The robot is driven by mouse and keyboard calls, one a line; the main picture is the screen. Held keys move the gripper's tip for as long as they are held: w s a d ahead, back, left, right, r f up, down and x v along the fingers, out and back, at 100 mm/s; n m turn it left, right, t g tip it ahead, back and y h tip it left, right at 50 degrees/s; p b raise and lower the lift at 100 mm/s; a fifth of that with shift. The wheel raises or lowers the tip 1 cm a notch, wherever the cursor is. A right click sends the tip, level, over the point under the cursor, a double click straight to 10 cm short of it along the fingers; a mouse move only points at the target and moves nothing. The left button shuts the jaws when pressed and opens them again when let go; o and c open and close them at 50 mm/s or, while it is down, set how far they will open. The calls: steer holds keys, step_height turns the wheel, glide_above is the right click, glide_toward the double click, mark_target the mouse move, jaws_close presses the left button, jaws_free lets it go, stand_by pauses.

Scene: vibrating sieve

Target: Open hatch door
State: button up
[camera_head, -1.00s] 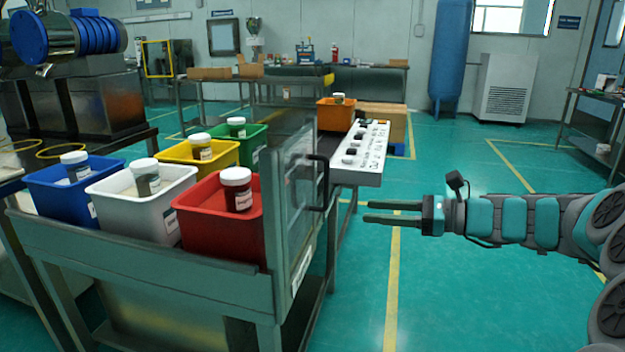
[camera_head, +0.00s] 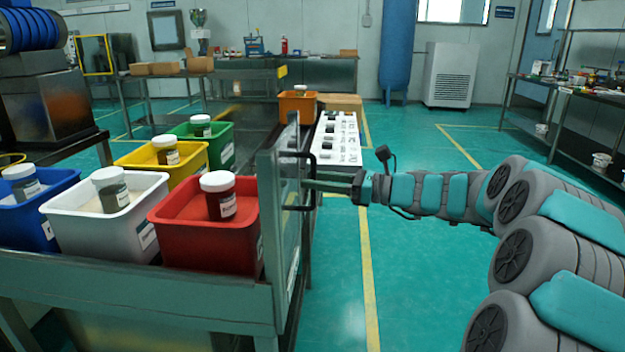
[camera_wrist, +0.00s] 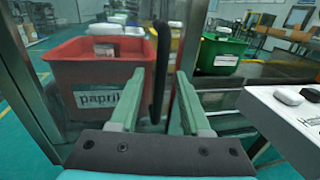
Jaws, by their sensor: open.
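The hatch door (camera_head: 279,205) is a clear panel in a metal frame at the right end of the bench and looks shut. Its black handle (camera_head: 301,181) is a vertical bar on the side facing my arm. The handle also stands upright in the wrist view (camera_wrist: 160,70). My gripper (camera_head: 318,181) is level with the handle in the head view, its fingers pointing at the door. In the wrist view, my gripper (camera_wrist: 152,100) is open, with the handle between the two green fingers. I cannot tell whether either finger touches it.
Red (camera_head: 203,232), white (camera_head: 107,222), blue, yellow and green bins with lidded jars stand behind the door. A white control panel (camera_head: 337,138) with black switches is just beyond my gripper. The floor right of the bench is clear.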

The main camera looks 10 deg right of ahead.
steer(key=shift+w+a, duration=0.25)
steer(key=shift+a, duration=0.2)
jaws_close()
stand_by(1.2)
